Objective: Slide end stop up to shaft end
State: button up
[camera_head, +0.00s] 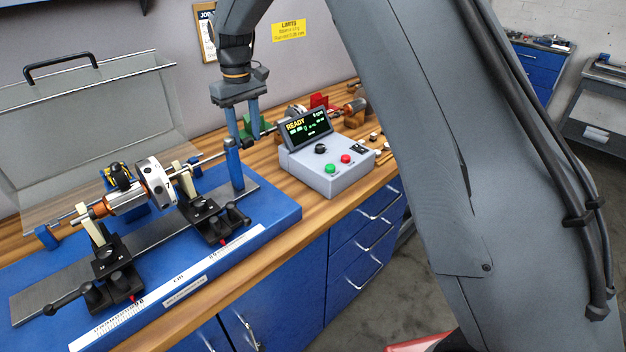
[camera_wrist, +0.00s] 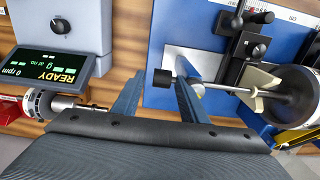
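The end stop (camera_head: 235,168) is a blue upright post at the right end of the balancing machine's rail, with a black knob (camera_wrist: 163,76) on its outer side. The rotor (camera_head: 155,181) lies across two black supports, and its thin shaft (camera_head: 212,158) runs right toward the post. The shaft (camera_wrist: 230,89) also shows in the wrist view; whether its end touches the stop is unclear. My gripper (camera_head: 243,138) is open, pointing down at the stop. In the wrist view, the blue fingers (camera_wrist: 160,78) appear on either side of the knob; contact cannot be told.
A grey control box (camera_head: 327,168) with a lit READY display stands just right of the stop. A clear guard (camera_head: 95,130) with a black handle stands behind the rotor. Another shafted part (camera_wrist: 45,103) lies near the display. Bare wooden bench (camera_head: 285,215) shows in front of the box.

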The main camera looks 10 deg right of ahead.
jog(key=w+d, duration=0.3)
jog(key=d, duration=0.1)
notch_tip(320, 180, up, 7)
jog(key=b, duration=0.3)
jog(key=s+d+f+m+b, duration=0.1)
jog(key=s+d+f+m, duration=0.1)
jog(key=s+d+f, duration=0.3)
jog(key=s+d+f+m+b, duration=0.1)
jog(key=s+d+f, duration=0.5)
jog(key=s, duration=0.6)
jog(key=s+d+f+m+t+b, duration=0.1)
jog(key=s+d+f+m+b, duration=0.1)
jog(key=s+d+f, duration=0.4)
jog(key=shift+s+d+m+b, duration=0.15)
jog(key=shift+s+m+b, duration=0.3)
jog(key=shift+s, duration=0.7)
jog(key=shift+f, duration=0.1)
